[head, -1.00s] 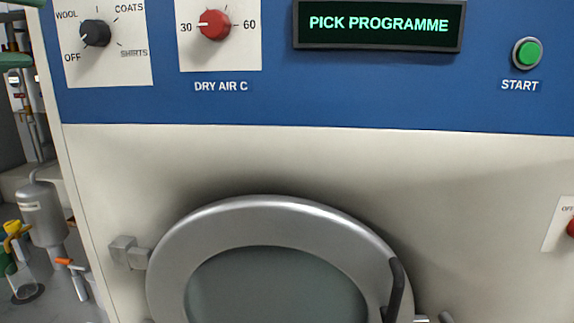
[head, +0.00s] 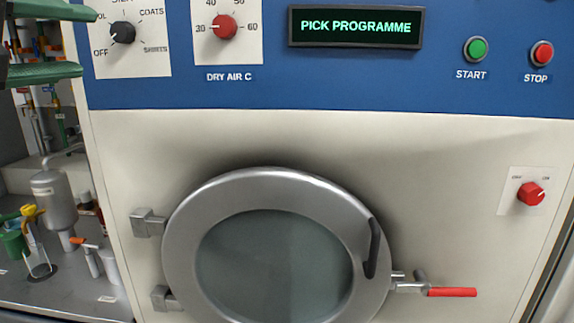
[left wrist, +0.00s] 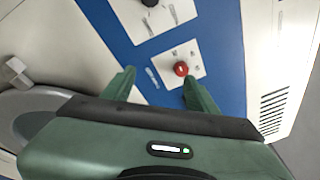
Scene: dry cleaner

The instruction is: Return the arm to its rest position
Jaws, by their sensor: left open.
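My left gripper (head: 88,42) shows at the upper left edge of the head view, its two green fingers one above the other, apart and empty. In the left wrist view its fingers (left wrist: 158,78) are spread in front of the machine's control panel. The red dry-air knob (head: 222,26) lies beyond the fingertips and shows between them in the wrist view (left wrist: 181,68). No contact with it is visible. The black programme knob (head: 122,33) is left of the red one. My right gripper is not in view.
The machine's round door (head: 180,245) looks closed. A red-handled lever (head: 452,292) sticks out at its right. The display (head: 355,27) reads PICK PROGRAMME, beside the green START (head: 475,48) and red STOP (head: 542,53) buttons. A metal canister (head: 54,203) and bottles stand on the left counter.

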